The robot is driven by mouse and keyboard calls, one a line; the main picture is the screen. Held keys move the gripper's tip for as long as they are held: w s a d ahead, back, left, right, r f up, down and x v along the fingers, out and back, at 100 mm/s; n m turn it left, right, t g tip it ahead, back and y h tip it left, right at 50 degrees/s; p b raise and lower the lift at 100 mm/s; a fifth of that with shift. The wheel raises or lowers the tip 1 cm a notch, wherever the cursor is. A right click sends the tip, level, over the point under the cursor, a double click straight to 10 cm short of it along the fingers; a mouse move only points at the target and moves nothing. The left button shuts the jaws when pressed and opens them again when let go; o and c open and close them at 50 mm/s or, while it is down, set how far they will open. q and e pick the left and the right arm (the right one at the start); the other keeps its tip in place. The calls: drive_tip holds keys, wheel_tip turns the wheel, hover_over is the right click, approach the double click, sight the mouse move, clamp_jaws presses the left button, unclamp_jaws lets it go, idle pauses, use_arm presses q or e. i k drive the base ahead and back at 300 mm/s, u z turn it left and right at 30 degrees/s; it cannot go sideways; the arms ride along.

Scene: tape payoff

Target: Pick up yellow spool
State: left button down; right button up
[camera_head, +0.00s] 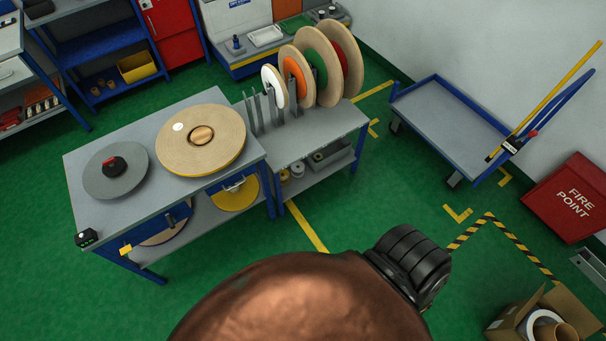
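A large wooden-flanged spool (172,143) with a yellow edge lies flat on the grey workbench, its round hub facing up and a small white disc on its top. A second disc with a yellow face (235,197) sits on the shelf under the bench, partly hidden by the bench top and front. Neither of my grippers shows in the head view, so their place relative to the spools cannot be seen. A large copper-coloured rounded shape and a black ribbed part fill the bottom middle and hide the floor there.
A grey turntable (133,177) with a black and red knob is left of the spool on the workbench (90,210). White, orange, green and red spools stand in a rack (315,132) at right. A blue cart (450,115) and a cardboard box (505,325) stand further right.

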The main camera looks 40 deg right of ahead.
sight(285, 178)
drive_tip(key=z, duration=0.7)
drive_tip(key=i, duration=0.7)
drive_tip(key=z, duration=0.5)
drive_tip(key=k, duration=0.5)
drive_tip(key=z, duration=1.1)
drive_tip(key=i, duration=0.95)
drive_tip(key=u, duration=2)
